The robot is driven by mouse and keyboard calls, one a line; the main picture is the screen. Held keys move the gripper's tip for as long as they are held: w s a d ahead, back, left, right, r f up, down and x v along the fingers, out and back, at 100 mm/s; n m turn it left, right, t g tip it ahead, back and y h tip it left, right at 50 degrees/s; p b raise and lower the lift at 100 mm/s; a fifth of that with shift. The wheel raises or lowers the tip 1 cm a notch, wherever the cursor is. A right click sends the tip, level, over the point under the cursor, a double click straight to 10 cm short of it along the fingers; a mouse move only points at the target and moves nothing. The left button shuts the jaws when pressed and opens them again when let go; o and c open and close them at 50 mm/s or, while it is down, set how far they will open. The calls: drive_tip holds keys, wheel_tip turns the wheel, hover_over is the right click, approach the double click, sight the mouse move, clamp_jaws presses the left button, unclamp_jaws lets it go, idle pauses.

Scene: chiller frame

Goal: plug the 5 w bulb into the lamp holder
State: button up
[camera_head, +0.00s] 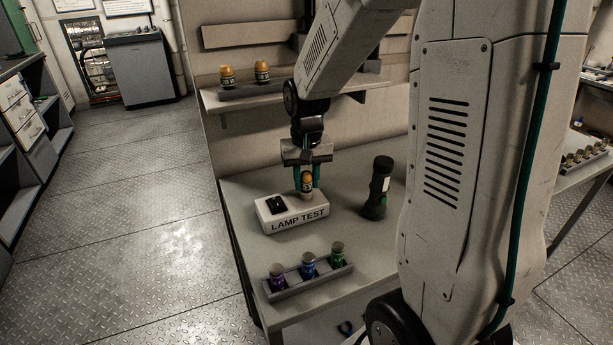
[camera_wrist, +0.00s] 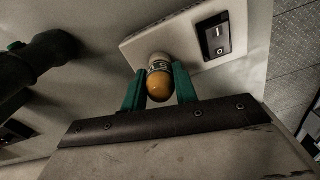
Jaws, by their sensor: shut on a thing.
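My gripper (camera_head: 306,178) is shut on an orange-topped bulb (camera_head: 307,183), over the right part of the white lamp test box (camera_head: 292,217). In the wrist view the bulb (camera_wrist: 160,83) sits between the two green fingers (camera_wrist: 158,89), its orange end toward the camera and its metal collar toward the box (camera_wrist: 185,40). The bulb's lower end meets or is very close to the box's top; the lamp holder itself is hidden behind the bulb. I cannot tell whether the bulb is seated, and its wattage marking is too small to read.
A black switch (camera_head: 276,205) is on the box's left part. A dark torch (camera_head: 377,188) stands to the right. A rack (camera_head: 310,281) with purple, blue and green bulbs lies in front. Two orange bulbs (camera_head: 262,71) stand on the shelf behind. The table between box and rack is clear.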

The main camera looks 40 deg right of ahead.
sight(307, 172)
drive_tip(key=shift+f, duration=0.25)
drive_tip(key=o, duration=1)
wheel_tip(307, 172, up, 8)
drive_tip(key=shift+f, duration=0.15)
drive_tip(key=s+a+r+n, duration=0.1)
drive_tip(key=s+a+r, duration=0.1)
drive_tip(key=s, duration=0.5)
drive_tip(key=s+a+r+n+t, duration=0.1)
drive_tip(key=s+a, duration=0.3)
drive_tip(key=s, duration=0.4)
drive_tip(key=s+a+r+n, duration=0.2)
drive_tip(key=s+a+r, duration=0.1)
drive_tip(key=s, duration=0.4)
drive_tip(key=shift+s+a+r+n, duration=0.15)
drive_tip(key=shift+s+a+n, duration=0.15)
drive_tip(key=shift+a, duration=0.15)
